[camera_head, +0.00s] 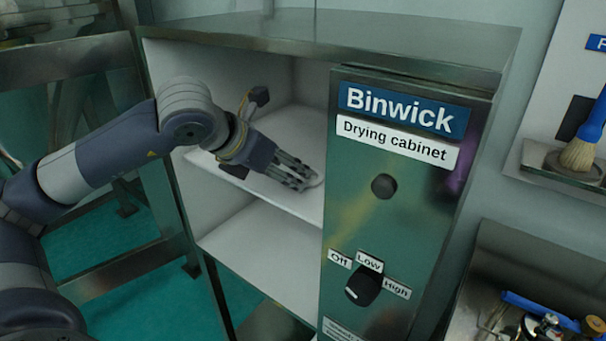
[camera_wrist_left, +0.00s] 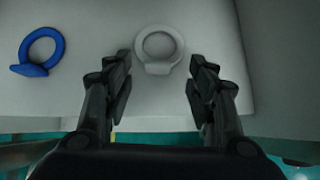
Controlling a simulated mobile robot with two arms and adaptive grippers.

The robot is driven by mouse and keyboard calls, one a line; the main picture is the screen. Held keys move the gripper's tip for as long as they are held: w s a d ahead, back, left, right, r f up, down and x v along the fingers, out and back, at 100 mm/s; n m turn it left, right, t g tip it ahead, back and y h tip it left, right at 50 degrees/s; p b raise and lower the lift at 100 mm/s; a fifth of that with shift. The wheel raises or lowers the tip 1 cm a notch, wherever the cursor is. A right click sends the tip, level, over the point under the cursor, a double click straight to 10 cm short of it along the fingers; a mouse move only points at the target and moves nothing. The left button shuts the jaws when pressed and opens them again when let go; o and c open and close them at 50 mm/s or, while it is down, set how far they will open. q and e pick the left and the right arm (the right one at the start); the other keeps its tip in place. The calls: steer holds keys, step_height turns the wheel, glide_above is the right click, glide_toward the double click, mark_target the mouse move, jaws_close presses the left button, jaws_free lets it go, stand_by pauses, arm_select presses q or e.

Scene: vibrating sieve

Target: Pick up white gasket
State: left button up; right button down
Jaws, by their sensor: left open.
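The white gasket (camera_wrist_left: 159,68) is a ring with a small flat tab, lying on a white shelf (camera_wrist_left: 270,75) in the left wrist view. My left gripper (camera_wrist_left: 160,72) is open, its two fingers on either side of the gasket's tab and apart from it. In the head view my left gripper (camera_head: 300,180) reaches inside the drying cabinet (camera_head: 400,200), over its upper shelf (camera_head: 312,204). A small pale edge shows by the fingertips there; I cannot tell how much of it is the gasket. My right gripper is not in view.
A blue gasket (camera_wrist_left: 42,50) lies on the same shelf, left of the white one. The control panel with a knob (camera_head: 363,287) stands right of the opening. A brush (camera_head: 583,150) rests on a wall ledge at right.

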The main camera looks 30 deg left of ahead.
mark_target(293, 174)
arm_select(q)
steer(key=shift+x, duration=1.2)
steer(key=shift+w+f, duration=0.2)
steer(key=shift+w, duration=0.15)
steer(key=shift+c, duration=0.8)
steer(key=shift+s, duration=0.1)
steer(key=c, duration=0.8)
steer(key=shift+o, duration=0.2)
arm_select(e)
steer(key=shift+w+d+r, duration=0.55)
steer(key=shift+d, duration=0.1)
arm_select(q)
steer(key=shift+a+r, duration=0.1)
steer(key=shift+r, duration=0.05)
